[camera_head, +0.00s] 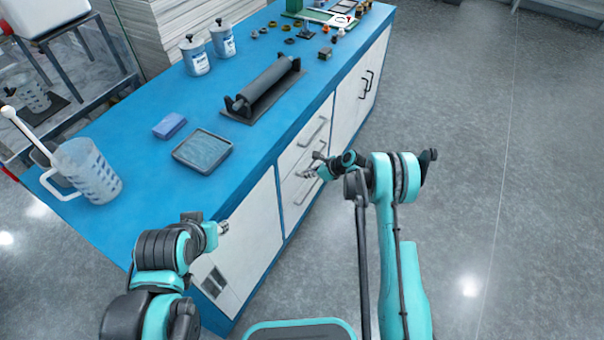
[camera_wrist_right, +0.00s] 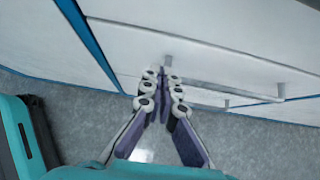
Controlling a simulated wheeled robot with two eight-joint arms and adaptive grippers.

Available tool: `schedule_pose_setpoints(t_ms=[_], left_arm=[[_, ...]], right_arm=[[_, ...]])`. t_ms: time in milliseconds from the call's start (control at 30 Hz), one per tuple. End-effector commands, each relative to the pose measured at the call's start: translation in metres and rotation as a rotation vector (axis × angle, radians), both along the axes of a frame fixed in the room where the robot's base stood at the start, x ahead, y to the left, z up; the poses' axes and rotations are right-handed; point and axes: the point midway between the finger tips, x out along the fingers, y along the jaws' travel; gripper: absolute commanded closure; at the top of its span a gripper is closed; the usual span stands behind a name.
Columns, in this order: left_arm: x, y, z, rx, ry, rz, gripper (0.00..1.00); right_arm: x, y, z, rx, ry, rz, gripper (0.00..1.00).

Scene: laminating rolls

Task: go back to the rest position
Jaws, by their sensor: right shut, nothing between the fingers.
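My right gripper (camera_head: 312,168) is in front of the white drawer fronts of the blue-topped counter, below the counter top. In the right wrist view the fingers of this gripper (camera_wrist_right: 163,76) are together and empty, with a drawer handle (camera_wrist_right: 232,89) just beyond them; I cannot tell whether they touch it. My left gripper (camera_head: 222,228) is at the lower left, beside the counter's near end. It is mostly hidden by its own arm, and its fingers are too small to judge.
The blue counter (camera_head: 125,230) carries a roller on a black stand (camera_head: 265,88), a grey tray (camera_head: 203,151), a blue block (camera_head: 169,126), a clear jug (camera_head: 87,170), and two lidded pots (camera_head: 194,56) (camera_head: 223,38). Small parts lie farther back. The grey floor (camera_head: 510,200) at right is clear.

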Motion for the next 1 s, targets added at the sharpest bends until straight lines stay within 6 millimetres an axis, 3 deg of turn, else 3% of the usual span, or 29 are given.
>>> schedule_pose_setpoints(t_ms=[100, 333, 500, 833, 933, 1000], left_arm=[[0.0, 0.0, 0.017, 0.0, 0.0, 0.0, 0.67], [0.0, 0.0, 0.034, 0.0, 0.0, 0.0, 0.67], [0.0, 0.0, 0.038, 0.0, 0.0, 0.0, 0.67], [0.0, 0.0, 0.038, 0.0, 0.0, 0.0, 0.67], [0.0, 0.0, 0.038, 0.0, 0.0, 0.0, 0.67], [0.0, 0.0, 0.038, 0.0, 0.0, 0.0, 0.67]], right_arm=[[-0.012, -0.02, 0.027, -0.001, 0.0, -0.004, 1.0], [-0.032, -0.048, 0.058, -0.001, 0.002, -0.002, 1.0], [-0.038, -0.058, 0.069, -0.002, 0.002, -0.001, 1.0], [-0.04, -0.06, 0.077, -0.017, -0.009, 0.011, 1.0], [-0.043, -0.061, 0.101, -0.07, -0.052, 0.058, 1.0], [-0.047, -0.062, 0.128, -0.135, -0.102, 0.115, 1.0]])
